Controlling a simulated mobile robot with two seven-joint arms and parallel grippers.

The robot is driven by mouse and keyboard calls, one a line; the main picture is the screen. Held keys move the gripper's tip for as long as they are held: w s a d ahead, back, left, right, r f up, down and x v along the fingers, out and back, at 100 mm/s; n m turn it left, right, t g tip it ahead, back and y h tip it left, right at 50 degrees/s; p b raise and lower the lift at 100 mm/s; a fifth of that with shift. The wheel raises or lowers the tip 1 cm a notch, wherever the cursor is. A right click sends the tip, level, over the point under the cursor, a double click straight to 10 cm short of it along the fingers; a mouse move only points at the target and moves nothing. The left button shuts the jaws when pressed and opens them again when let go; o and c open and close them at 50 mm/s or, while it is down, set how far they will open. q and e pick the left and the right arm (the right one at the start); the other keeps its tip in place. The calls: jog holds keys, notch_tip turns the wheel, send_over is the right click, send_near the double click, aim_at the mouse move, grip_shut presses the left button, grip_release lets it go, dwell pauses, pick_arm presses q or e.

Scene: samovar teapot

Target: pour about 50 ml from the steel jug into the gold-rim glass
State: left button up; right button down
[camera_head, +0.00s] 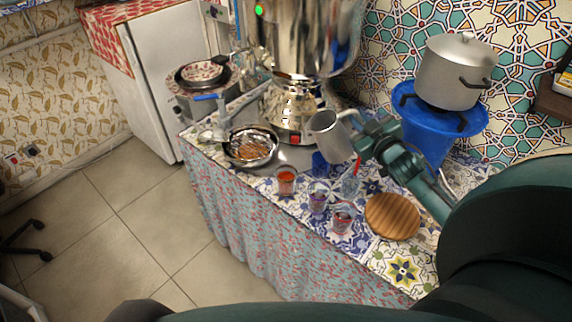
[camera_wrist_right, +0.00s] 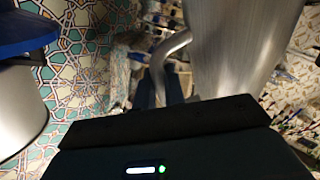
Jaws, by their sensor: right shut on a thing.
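The steel jug (camera_head: 331,138) is off the counter, held by my right gripper (camera_head: 357,138) and tilted in the head view. In the right wrist view, the jug's brushed body (camera_wrist_right: 235,45) and curved handle (camera_wrist_right: 168,52) show just ahead of the gripper. Small glasses stand below the jug: one with orange-red content (camera_head: 286,182), a purplish one (camera_head: 317,203), one with red content (camera_head: 343,218) and a bluish one (camera_head: 350,188). I cannot tell which has the gold rim. No stream of liquid shows. My left gripper is not in view.
A large steel samovar (camera_head: 300,45) stands behind the jug. A steel pan (camera_head: 251,147) lies to the left. A round wooden board (camera_head: 393,216) is at the right front.

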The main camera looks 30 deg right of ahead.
jog(key=shift+s+d+f+m+t, duration=0.1)
jog(key=shift+s+d+m+t, duration=0.1)
jog(key=shift+d+m, duration=0.55)
jog(key=shift+s+d+f+m+t, duration=0.15)
jog(key=shift+d+m, duration=0.35)
jog(key=shift+m, duration=0.5)
jog(key=shift+s+d+f+m+t, duration=0.1)
jog(key=shift+s+d+m+t, duration=0.1)
jog(key=shift+d+m, duration=0.55)
jog(key=shift+a, duration=0.2)
